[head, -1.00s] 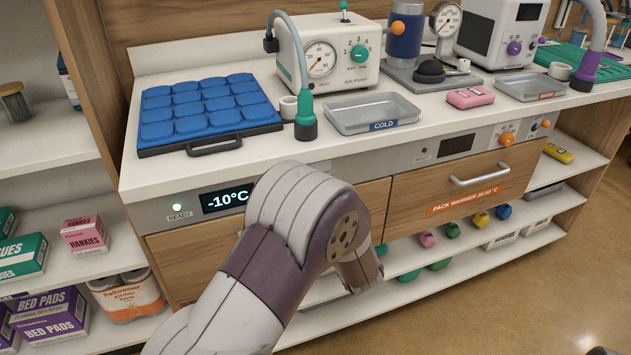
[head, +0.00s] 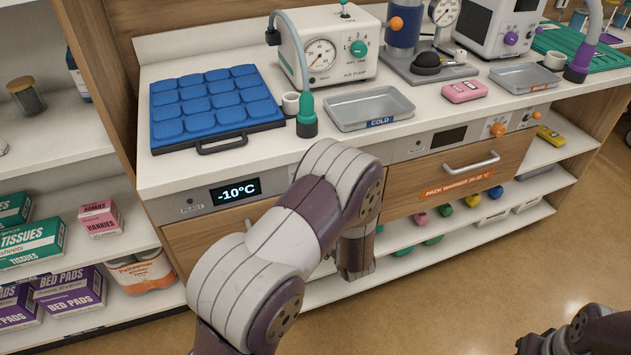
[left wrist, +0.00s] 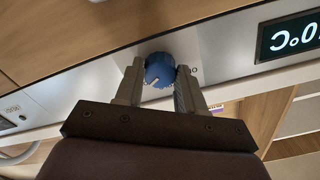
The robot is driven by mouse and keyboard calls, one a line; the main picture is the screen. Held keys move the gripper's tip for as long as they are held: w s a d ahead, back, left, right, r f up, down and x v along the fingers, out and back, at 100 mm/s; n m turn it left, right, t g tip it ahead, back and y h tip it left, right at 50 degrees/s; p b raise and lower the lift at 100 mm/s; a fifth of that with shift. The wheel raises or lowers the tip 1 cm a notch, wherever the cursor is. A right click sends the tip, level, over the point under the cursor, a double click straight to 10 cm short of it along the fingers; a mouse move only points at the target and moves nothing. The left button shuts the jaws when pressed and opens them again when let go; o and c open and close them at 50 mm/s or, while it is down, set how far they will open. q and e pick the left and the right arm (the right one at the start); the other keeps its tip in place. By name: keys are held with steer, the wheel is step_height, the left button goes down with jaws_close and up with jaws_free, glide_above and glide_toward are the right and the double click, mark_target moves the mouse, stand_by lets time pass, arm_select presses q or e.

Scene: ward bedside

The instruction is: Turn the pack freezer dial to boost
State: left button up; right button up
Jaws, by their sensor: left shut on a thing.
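The pack freezer's display (head: 236,190) reads -10°C on the panel under the blue cold packs. Its READY lamp (head: 189,201) looks dark. The blue freezer dial (left wrist: 160,68) shows in the left wrist view, with a pale mark on its lower left edge. My left gripper (left wrist: 158,78) is shut on the dial, one finger on each side. A bit of lettering shows right of the dial; the rest of its scale is hidden or unreadable. In the head view my left arm hides the dial and the gripper. My right arm shows only partly at the lower right corner.
On the counter stand the blue cold-pack tray (head: 205,111), a cold tray (head: 368,107), an air pump (head: 335,50) and a pink pack (head: 465,91). The pack warmer drawer (head: 462,180) is right of my left arm. The floor in front is clear.

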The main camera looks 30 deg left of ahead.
stand_by(0.3)
arm_select(q)
steer(key=o, duration=1)
steer(key=shift+o, duration=0.2)
steer(key=p+v, duration=0.1)
steer(key=v, duration=1.1)
steer(key=shift+s+d, duration=0.2)
steer(key=shift+d, duration=0.1)
steer(key=shift+f, duration=0.1)
